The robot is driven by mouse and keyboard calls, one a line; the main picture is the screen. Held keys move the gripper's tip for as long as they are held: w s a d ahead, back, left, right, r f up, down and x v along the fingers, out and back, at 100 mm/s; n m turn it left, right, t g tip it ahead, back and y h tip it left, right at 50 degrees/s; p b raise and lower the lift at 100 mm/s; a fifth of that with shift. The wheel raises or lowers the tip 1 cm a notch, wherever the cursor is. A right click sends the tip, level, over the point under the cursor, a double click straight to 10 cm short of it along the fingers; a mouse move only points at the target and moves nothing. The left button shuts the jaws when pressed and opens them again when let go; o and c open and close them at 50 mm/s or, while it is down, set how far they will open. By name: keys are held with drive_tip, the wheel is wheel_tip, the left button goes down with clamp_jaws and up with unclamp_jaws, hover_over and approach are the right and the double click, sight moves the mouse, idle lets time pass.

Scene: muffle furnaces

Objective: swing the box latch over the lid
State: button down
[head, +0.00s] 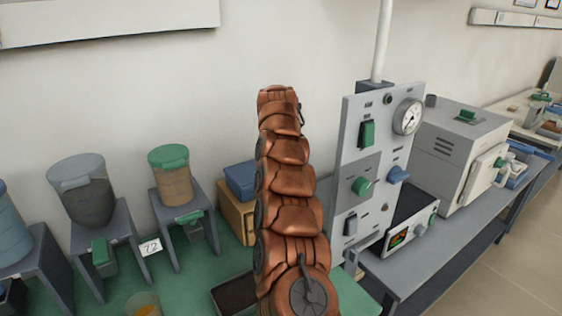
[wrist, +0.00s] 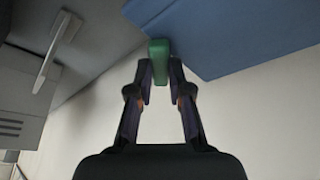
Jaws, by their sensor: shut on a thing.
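A box with a tan body (head: 236,217) and a blue lid (head: 241,180) stands on the green bench, partly hidden behind my copper arm in the head view. In the wrist view a large blue surface, seemingly the lid (wrist: 235,35), fills the upper middle and right. A small green piece, seemingly the latch (wrist: 158,48), sits at the lid's left corner. My gripper (wrist: 160,78) is shut on this green piece, with its fingertips at the piece's lower part. In the head view my gripper is hidden behind the arm. Whether the latch lies over the lid cannot be told.
A grey panel with a gauge (head: 408,117) and knobs stands right of my arm, with a furnace (head: 460,150) beyond. Lidded containers (head: 172,178) on grey stands are at the left. A dark tray (head: 235,294) lies in front of the box.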

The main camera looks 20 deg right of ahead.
drive_tip(key=shift+w+a+m+h, duration=0.1)
drive_tip(key=shift+m+h, duration=0.4)
drive_tip(key=shift+m, duration=0.6)
drive_tip(key=m+p, duration=0.1)
drive_tip(key=m+g+p, duration=0.1)
drive_tip(key=m+p, duration=0.1)
drive_tip(key=shift+r+h, duration=0.3)
drive_tip(key=shift+h, duration=0.1)
drive_tip(key=m+p, duration=0.1)
drive_tip(key=p, duration=0.1)
drive_tip(key=m+g+p, duration=0.1)
drive_tip(key=p, duration=0.1)
drive_tip(key=shift+w+a+f+m, duration=0.1)
drive_tip(key=shift+w+f+m, duration=0.05)
drive_tip(key=shift+m, duration=0.15)
drive_tip(key=shift+m+g+p, duration=0.3)
drive_tip(key=shift+m+p, duration=0.5)
drive_tip(key=shift+p, duration=0.4)
drive_tip(key=shift+f+m+h+p, duration=0.1)
drive_tip(key=shift+m+h+p, duration=0.2)
drive_tip(key=shift+a+f+g+p, duration=0.1)
drive_tip(key=shift+f+g+p, duration=0.1)
drive_tip(key=shift+g+p, duration=0.1)
drive_tip(key=c, duration=1.1)
unclamp_jaws()
drive_tip(key=shift+r, duration=0.1)
drive_tip(key=shift+w+n+b, duration=0.1)
drive_tip(key=shift+n+b, duration=0.3)
drive_tip(key=shift+b, duration=0.55)
